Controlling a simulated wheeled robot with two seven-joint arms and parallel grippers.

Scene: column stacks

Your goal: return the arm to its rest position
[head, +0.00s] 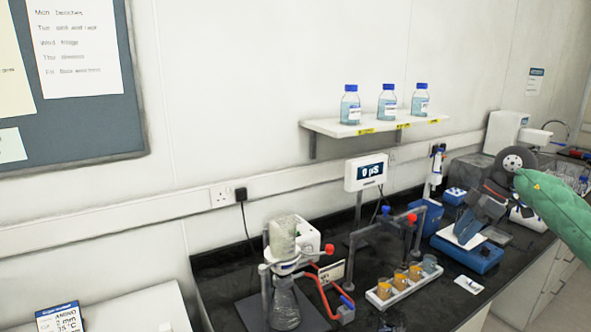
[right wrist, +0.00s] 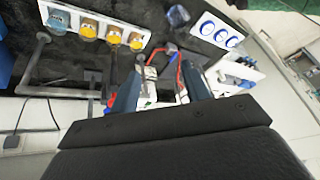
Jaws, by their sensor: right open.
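My right arm (head: 563,210), in a green sleeve, comes in from the right edge of the head view. Its dark gripper (head: 467,228) hangs tilted down over the right part of the black bench, in front of a blue-based device. In the right wrist view the two blue-grey fingers of the right gripper (right wrist: 160,78) stand apart with a gap between them. I see nothing held in them. My left gripper is not in view.
A white rack (head: 403,286) with orange-filled cups, a glass column stand (head: 284,262) with red tubing and a meter (head: 366,172) stand on the bench (head: 412,316). A wall shelf (head: 340,130) holds three blue-capped bottles. Air above the bench front is clear.

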